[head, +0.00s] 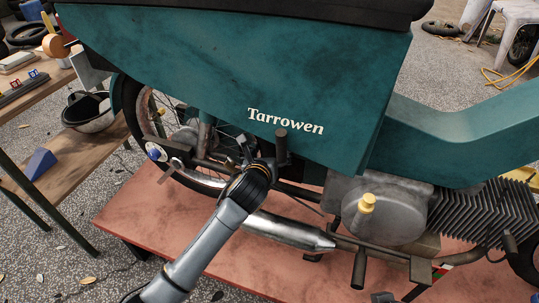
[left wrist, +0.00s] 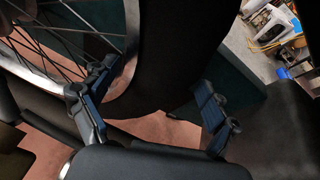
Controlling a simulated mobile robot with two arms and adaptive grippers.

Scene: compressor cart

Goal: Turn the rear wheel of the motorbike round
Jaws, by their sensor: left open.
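The teal motorbike (head: 230,75) stands on a red platform, its rear end toward the left. Its rear wheel (head: 136,122) is partly hidden by the bodywork, frame and silver exhaust. My left gripper (head: 243,150) is by the lower bodywork, in front of the wheel's right part. In the left wrist view, the wheel's black tyre (left wrist: 175,55) lies between the two spread fingers of that gripper (left wrist: 157,80). The left finger is on the rim and spoke side. I cannot tell whether either finger touches the tyre.
The red platform (head: 130,215) is bare at front left.

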